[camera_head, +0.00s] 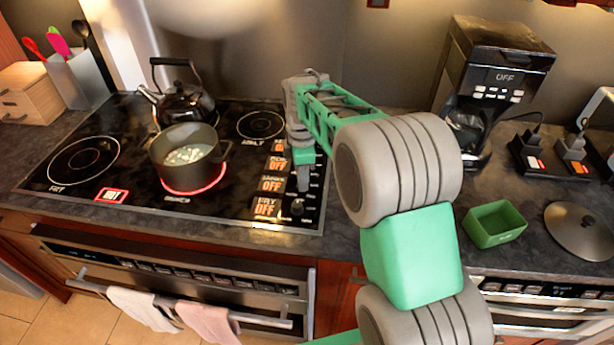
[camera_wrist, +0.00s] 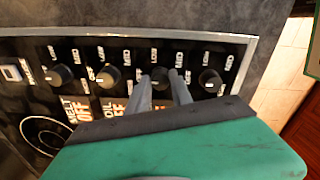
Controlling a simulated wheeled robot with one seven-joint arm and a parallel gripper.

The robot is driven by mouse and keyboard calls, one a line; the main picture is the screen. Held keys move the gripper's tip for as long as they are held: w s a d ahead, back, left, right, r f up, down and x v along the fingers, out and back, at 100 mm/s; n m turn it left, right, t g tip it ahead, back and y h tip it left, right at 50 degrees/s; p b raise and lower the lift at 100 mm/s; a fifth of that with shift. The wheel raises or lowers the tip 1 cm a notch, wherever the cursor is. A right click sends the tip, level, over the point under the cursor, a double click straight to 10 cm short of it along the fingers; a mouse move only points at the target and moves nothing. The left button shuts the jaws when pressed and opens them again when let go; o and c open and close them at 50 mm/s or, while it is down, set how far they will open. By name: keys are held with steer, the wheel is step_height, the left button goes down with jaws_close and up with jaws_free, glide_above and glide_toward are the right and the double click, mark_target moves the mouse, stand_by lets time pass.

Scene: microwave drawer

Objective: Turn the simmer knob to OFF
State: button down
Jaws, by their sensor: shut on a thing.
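The simmer knob (camera_wrist: 160,76) is a dark round knob, third from the left in the row in the wrist view. My gripper (camera_wrist: 162,86) has its two grey fingers on either side of it, shut on it. In the head view my gripper (camera_head: 303,184) points down at the knob column on the cooktop's right side and hides this knob. The orange display beside it (camera_head: 272,184) reads OFF; its upper word is small but looks like SIMMER. The knob's exact pointer angle cannot be told.
Neighbouring knobs (camera_wrist: 109,76) and (camera_wrist: 210,80) stand close on both sides. A dark pot (camera_head: 187,157) sits on a red-glowing burner, with a HOT sign (camera_head: 111,195) nearby. A kettle (camera_head: 182,102) stands behind. A green bowl (camera_head: 494,224) and coffee maker (camera_head: 490,85) are right.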

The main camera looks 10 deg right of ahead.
steer(key=shift+s+a+f, duration=0.15)
steer(key=shift+s+f, duration=0.1)
steer(key=c, duration=1.3)
jaws_free()
steer(key=shift+s+a+r, duration=0.1)
steer(key=shift+a+r, duration=0.05)
steer(key=shift+o, duration=0.8)
steer(key=shift+r, duration=0.1)
steer(key=shift+w+r, duration=0.2)
steer(key=shift+r, duration=0.1)
step_height(320, 180, up, 7)
steer(key=shift+r+b, duration=0.1)
steer(key=shift+b, duration=0.3)
steer(key=shift+s, duration=0.15)
